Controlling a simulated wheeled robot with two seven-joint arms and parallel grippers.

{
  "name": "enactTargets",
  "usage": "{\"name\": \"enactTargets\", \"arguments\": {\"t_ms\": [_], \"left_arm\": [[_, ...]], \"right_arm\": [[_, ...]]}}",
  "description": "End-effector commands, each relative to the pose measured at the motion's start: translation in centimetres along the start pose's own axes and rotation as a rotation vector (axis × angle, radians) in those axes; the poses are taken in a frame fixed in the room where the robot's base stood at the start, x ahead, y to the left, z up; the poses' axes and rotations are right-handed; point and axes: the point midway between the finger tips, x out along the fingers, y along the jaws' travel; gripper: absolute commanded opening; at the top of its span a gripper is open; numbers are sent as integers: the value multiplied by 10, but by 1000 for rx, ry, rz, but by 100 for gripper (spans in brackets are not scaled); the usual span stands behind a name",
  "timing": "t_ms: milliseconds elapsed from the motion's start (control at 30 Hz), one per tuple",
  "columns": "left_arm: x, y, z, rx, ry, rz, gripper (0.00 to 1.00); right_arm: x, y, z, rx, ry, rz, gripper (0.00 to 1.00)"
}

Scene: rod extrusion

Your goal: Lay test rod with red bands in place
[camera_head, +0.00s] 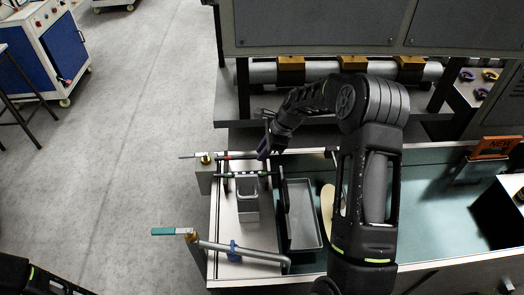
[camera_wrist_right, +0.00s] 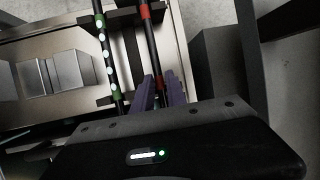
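The test rod with red bands (camera_head: 238,156) is dark and thin, and lies across the left end of the bench. In the right wrist view the same rod (camera_wrist_right: 151,45) runs down between the purple fingertips of my right gripper (camera_wrist_right: 161,90), which look closed on it. In the head view my right gripper (camera_head: 266,150) is at the rod's right end. The rod passes over or against the dark holder's upper arm; I cannot tell whether it is seated. My left gripper is out of view.
A green-and-white banded rod (camera_wrist_right: 106,55) lies parallel beside the red-banded one and also shows in the head view (camera_head: 245,174). A metal block (camera_head: 248,205), a grey tray (camera_head: 304,232) and a pipe with a teal handle (camera_head: 240,251) are nearby.

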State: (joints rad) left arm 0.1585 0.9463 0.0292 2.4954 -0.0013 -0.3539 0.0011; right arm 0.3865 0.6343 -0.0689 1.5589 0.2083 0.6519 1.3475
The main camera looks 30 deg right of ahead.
Motion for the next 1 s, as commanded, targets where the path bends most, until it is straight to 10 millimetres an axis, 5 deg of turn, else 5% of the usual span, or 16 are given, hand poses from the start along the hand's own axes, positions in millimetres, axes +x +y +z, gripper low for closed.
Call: {"name": "enactTargets", "arguments": {"t_ms": [500, 1000], "left_arm": [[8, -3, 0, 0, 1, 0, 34], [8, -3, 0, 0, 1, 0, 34]], "right_arm": [[-69, -1, -1, 1, 4, 0, 37], [-76, -2, 1, 0, 2, -1, 37]]}}
